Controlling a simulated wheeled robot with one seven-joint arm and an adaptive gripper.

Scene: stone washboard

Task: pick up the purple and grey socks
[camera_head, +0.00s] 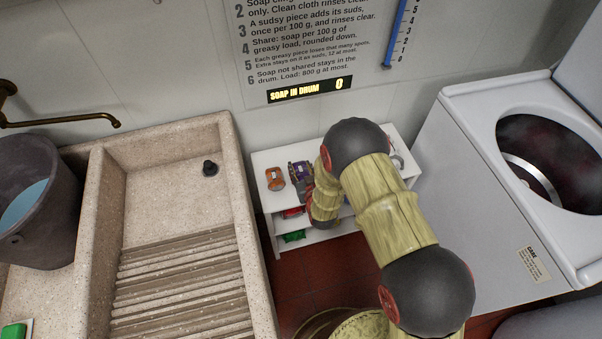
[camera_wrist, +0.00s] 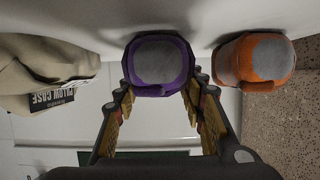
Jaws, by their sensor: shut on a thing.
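The purple and grey socks (camera_wrist: 158,62) are a rolled pair on the white shelf top, with a purple band around a grey middle. In the wrist view they sit at the tips of my gripper (camera_wrist: 160,90), whose two fingers are on either side of them and closed against them. In the head view the socks (camera_head: 299,170) show as a small purple patch beside my gripper (camera_head: 308,186), partly hidden by my arm. Whether they are clear of the shelf cannot be told.
An orange and grey rolled pair (camera_wrist: 255,60) sits just right of the purple one in the wrist view. A beige pillow case (camera_wrist: 45,70) with a label lies left. The white shelf (camera_head: 262,160) stands between the stone washboard sink (camera_head: 228,190) and the white washing drum (camera_head: 455,190).

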